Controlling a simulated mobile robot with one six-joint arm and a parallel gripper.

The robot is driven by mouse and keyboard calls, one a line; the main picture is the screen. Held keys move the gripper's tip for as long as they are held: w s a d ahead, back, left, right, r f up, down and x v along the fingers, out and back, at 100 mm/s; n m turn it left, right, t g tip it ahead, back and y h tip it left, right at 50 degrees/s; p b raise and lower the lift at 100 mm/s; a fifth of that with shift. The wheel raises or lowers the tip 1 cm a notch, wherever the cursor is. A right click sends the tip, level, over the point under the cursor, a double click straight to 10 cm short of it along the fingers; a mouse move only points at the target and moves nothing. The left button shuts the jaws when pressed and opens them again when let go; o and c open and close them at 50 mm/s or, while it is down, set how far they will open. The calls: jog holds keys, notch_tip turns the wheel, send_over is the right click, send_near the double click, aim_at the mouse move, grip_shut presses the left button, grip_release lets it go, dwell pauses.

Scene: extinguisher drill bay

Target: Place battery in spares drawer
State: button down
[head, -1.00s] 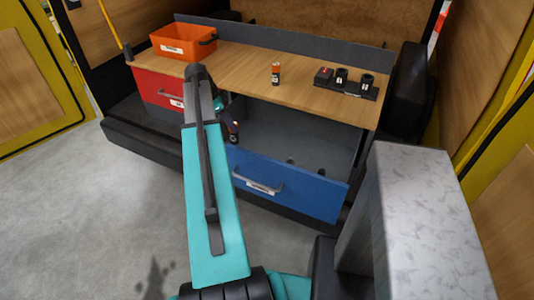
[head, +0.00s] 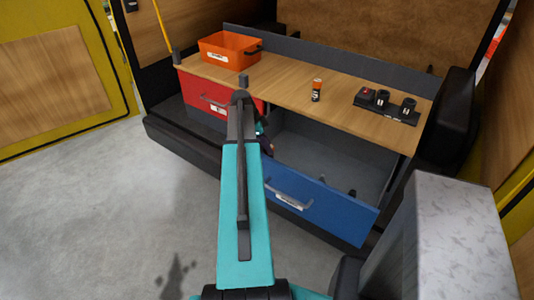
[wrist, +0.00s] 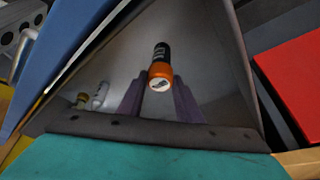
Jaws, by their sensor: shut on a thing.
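My gripper (wrist: 161,84) has purple fingers and is shut on a black battery with an orange end (wrist: 161,60). In the wrist view the battery is between the fingers, over the grey interior of the open blue drawer (head: 318,205). In the head view my arm hides most of the gripper (head: 265,143) and the held battery, at the drawer's left end. The drawer's label is too small to read. A second orange-and-black battery (head: 316,92) stands upright on the wooden bench top.
The red drawer (head: 190,90) left of the blue one is shut. An orange bin (head: 228,55) and a black holder with several pieces (head: 388,107) stand on the bench. Small items (wrist: 99,95) show inside the blue drawer. A pale speckled block (head: 440,240) stands front right.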

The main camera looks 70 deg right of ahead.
jog(key=shift+f, duration=0.1)
jog(key=shift+f+p, duration=0.55)
jog(key=shift+f, duration=1.2)
jog(key=shift+f, duration=0.15)
jog(key=c, duration=1.3)
grip_release()
jog(key=shift+r, duration=0.3)
jog(key=shift+b+v, duration=1.75)
jog(key=shift+v, duration=4.15)
jog(key=shift+s, duration=0.1)
